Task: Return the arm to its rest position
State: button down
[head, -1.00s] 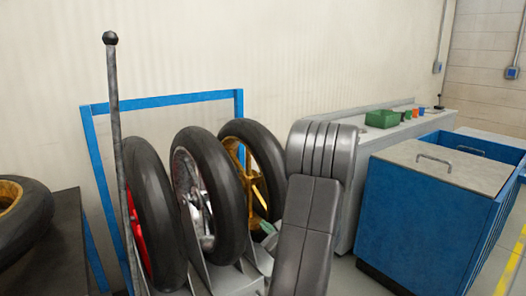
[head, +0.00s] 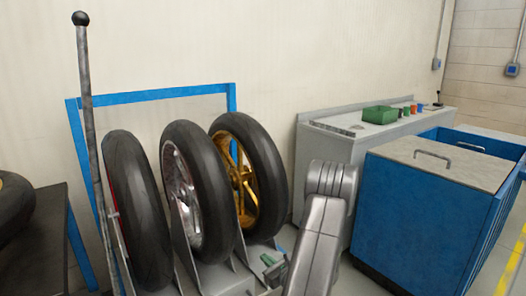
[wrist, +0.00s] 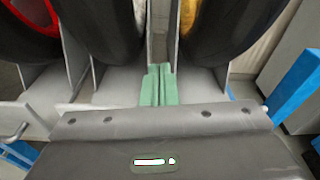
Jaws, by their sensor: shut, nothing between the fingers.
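My gripper (wrist: 158,86) shows in the wrist view as two green fingers side by side, touching, with nothing between them. They point toward the wheel rack, in line with the gap between two tyres. In the head view a green part of the gripper (head: 271,262) shows low in front of the rack, partly hidden by my grey arm (head: 322,225). The arm rises from the bottom edge, right of the gold wheel. The rest of the arm is out of view.
A rack holds three wheels: red-rimmed (head: 137,210), silver-rimmed (head: 197,190) and gold-rimmed (head: 248,175). A steel lever (head: 88,120) stands left. A blue cabinet (head: 425,220) stands right of my arm. A grey bench (head: 345,140) bears a green bin (head: 380,114).

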jog(key=shift+f+m+b, duration=0.3)
jog(key=shift+f+m, duration=0.1)
jog(key=shift+f, duration=1.4)
